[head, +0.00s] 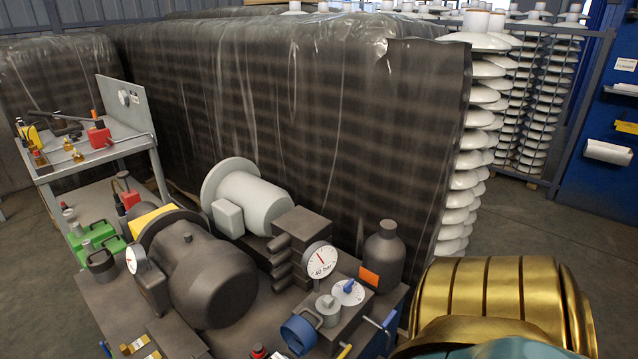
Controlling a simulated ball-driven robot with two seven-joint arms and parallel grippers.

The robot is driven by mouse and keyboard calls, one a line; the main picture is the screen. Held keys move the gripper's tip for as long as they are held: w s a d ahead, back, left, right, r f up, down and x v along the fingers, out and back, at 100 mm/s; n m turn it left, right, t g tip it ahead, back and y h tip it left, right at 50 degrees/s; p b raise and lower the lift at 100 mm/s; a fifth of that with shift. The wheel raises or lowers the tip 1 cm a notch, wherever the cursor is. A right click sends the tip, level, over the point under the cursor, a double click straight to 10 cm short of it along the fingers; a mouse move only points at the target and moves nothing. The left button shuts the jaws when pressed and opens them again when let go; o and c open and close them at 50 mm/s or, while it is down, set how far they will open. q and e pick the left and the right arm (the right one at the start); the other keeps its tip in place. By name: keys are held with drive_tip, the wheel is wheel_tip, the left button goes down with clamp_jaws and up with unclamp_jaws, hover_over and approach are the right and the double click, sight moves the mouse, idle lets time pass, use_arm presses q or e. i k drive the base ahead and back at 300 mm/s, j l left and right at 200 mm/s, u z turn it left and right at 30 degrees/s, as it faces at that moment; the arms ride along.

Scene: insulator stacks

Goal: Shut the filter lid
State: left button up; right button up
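A blue round cap-like part (299,334) sits at the front of the dark machine unit (262,308), tilted, with a thin handle loop over it. It may be the filter lid, but I cannot tell for certain. Right beside it a short grey cylinder (328,311) stands upright on the same block. A white dial with a blue knob (348,291) is just behind that. I cannot tell whether any lid here is open or shut. Neither of my grippers shows in the head view.
A pressure gauge (319,259), a dark bottle-shaped vessel (384,256) and motors (212,275) crowd the unit. A grey cart (95,150) with small tools stands at left. A wrapped stack (290,110) blocks the back. Floor at right (535,235) is clear.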

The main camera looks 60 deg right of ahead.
sight(305, 328)
drive_tip(key=k+l, duration=0.1)
drive_tip(key=l, duration=0.3)
drive_tip(key=k+l, duration=0.15)
drive_tip(key=l, duration=0.25)
drive_tip(key=k+l, duration=0.1)
drive_tip(key=l, duration=0.3)
drive_tip(key=k+l+u, duration=0.1)
drive_tip(key=l, duration=0.3)
drive_tip(key=k+l, duration=0.2)
drive_tip(key=l, duration=0.15)
drive_tip(key=k+l, duration=0.1)
drive_tip(key=l, duration=0.3)
